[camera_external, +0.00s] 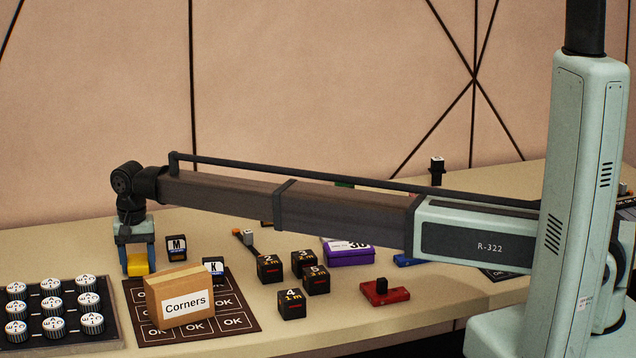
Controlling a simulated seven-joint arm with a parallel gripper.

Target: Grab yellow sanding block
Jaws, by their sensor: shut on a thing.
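The yellow sanding block (137,265) is at the left of the table, just behind the cardboard box labelled Corners. My gripper (137,258) points down at it, with blue fingers on its left and right sides. The fingers are shut on the block. The block is low, close to the table or the dark OK mat. I cannot tell whether it touches the surface.
The Corners box (180,296) stands close in front of my gripper, on the OK mat (236,318). A tray (108,340) of round caps is at left. Small blocks M (176,248) and K (213,266) stand nearby. Several black numbered cubes (291,304) are to the right.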

